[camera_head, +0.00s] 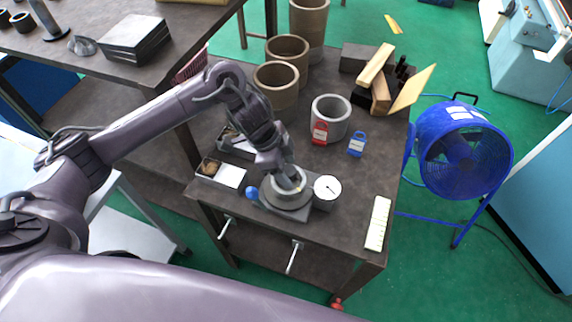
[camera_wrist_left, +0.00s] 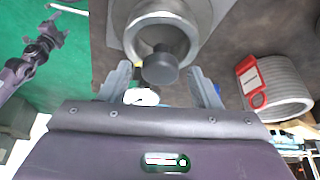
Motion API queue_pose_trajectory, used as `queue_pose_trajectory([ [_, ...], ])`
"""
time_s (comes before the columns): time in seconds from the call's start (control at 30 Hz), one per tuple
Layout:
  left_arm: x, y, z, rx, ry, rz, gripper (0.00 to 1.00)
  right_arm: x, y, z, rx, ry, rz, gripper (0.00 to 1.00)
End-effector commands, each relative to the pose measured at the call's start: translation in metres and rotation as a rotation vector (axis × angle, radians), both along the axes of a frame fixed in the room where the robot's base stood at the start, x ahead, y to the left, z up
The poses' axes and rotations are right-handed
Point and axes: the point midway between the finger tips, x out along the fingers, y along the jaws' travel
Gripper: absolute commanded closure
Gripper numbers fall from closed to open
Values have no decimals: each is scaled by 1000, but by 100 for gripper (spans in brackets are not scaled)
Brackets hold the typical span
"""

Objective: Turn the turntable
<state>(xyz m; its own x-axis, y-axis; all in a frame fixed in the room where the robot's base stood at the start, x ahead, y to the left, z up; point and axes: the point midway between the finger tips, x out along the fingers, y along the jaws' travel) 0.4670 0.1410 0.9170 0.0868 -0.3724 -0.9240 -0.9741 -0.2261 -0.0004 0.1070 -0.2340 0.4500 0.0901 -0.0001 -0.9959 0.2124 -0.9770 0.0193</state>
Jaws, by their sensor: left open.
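The turntable is a grey round chuck (camera_head: 287,195) on a square base near the front edge of the dark table. It also shows in the left wrist view as a metal ring (camera_wrist_left: 150,22) with a dark round knob (camera_wrist_left: 160,66) at its rim. My left gripper (camera_head: 287,180) is over the chuck and hides part of its top. In the left wrist view, the fingers of my left gripper (camera_wrist_left: 160,86) are spread, with the knob between them; I cannot tell whether they touch it. My right gripper (camera_wrist_left: 47,38) appears small in the left wrist view, away from the chuck.
A white dial (camera_head: 327,187) stands just right of the chuck, and a blue ball (camera_head: 252,193) is at its left. Behind are a grey ring (camera_head: 331,118) with a red tag, a blue padlock (camera_head: 356,144) and brown cylinders (camera_head: 276,84). A white strip (camera_head: 378,223) lies right.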

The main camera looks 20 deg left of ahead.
Motion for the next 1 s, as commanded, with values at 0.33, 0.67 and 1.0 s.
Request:
queue_pose_trajectory([
  [0.33, 0, 0, 0, 0, 0, 0, 86, 1, 5, 0, 6, -2, 0, 27],
  [0.67, 1, 0, 1, 0, 0, -45, 87, 1, 7, 2, 8, -2, 0, 27],
  [1.0, 3, 0, 3, 0, -1, -279, 87, 1, 6, 11, 7, -3, 1, 27],
])
